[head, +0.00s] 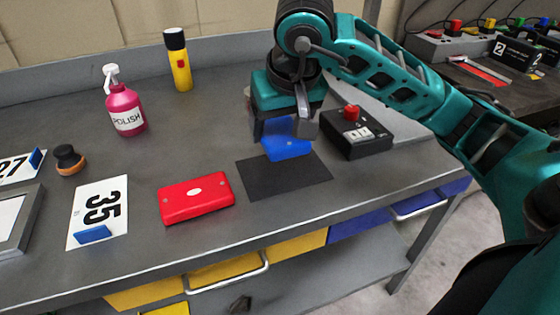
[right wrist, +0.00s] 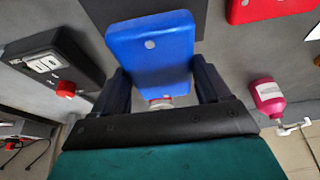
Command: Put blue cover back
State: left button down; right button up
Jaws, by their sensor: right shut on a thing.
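The blue cover (head: 286,140) is held in my right gripper (head: 284,125), above a dark rectangular mat (head: 284,182) on the bench. In the right wrist view the cover (right wrist: 150,50) sits between the two fingers of the gripper (right wrist: 160,85), with a small round stud on its face. A black box with a red button (head: 357,133) stands just right of the cover and also shows in the right wrist view (right wrist: 52,62). A red cover (head: 196,198) lies flat on the bench left of the mat. My left gripper is not in view.
A pink polish bottle (head: 124,108) and a yellow-black canister (head: 178,62) stand at the back left. Coloured drawers sit below the bench's front edge.

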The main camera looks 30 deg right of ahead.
aim_at(277, 165)
notch_tip(277, 165, down, 3)
jog(key=shift+r, duration=0.2)
notch_tip(277, 165, down, 4)
jog(key=shift+r+b, duration=0.1)
jog(key=shift+b, duration=0.35)
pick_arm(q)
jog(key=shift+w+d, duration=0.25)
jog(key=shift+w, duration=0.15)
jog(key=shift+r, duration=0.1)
pick_arm(e)
jog(key=shift+f, duration=0.35)
jog(key=o, duration=1.2)
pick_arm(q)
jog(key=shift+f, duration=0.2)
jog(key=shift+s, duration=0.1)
pick_arm(e)
jog(key=shift+r, duration=0.1)
